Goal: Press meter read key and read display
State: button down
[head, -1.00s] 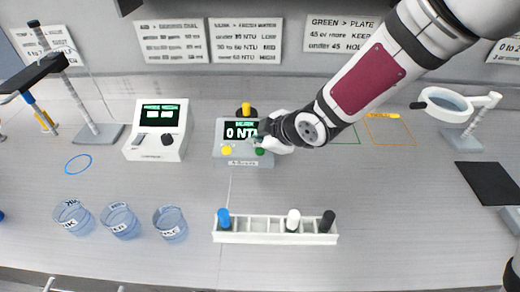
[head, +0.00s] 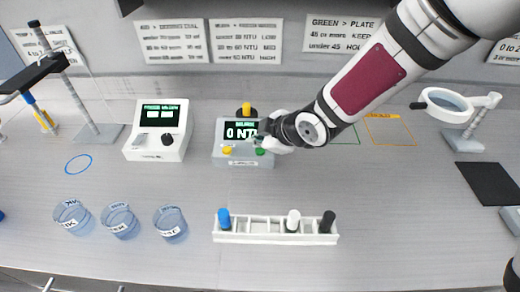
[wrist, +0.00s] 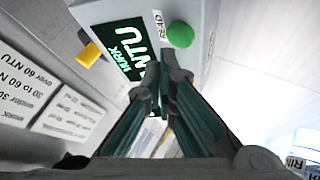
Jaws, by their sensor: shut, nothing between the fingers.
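The grey meter (head: 244,162) stands at the back middle of the bench. Its dark display (head: 240,129) shows a large "0 NTU" in the head view; the small green word above it is hard to read. The green key (head: 261,152), labelled READ in the wrist view (wrist: 180,35), is at the meter's front right. A yellow key (head: 227,150) is at the front left. My gripper (head: 263,141) is shut and empty, its tips over the right part of the meter by the display and green key. In the wrist view the tips appear beside the green key; contact cannot be told.
A white instrument (head: 158,148) stands left. A white rack (head: 265,238) with blue, white and black-capped vials and several beakers (head: 119,221) are in front. A magnifier (head: 446,101) stands right.

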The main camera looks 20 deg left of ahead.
aim_at(258, 152)
jog(key=shift+f, duration=0.15)
jog(key=shift+f+b, duration=0.3)
jog(key=shift+b, duration=0.15)
jog(key=shift+f+b, duration=0.45)
jog(key=shift+b, duration=0.05)
dwell(0.8)
jog(key=shift+r, duration=0.1)
jog(key=shift+r+p, duration=0.75)
jog(key=shift+p, duration=0.05)
jog(key=shift+r+p, duration=2.25)
jog(key=shift+r, duration=0.3)
dwell(0.6)
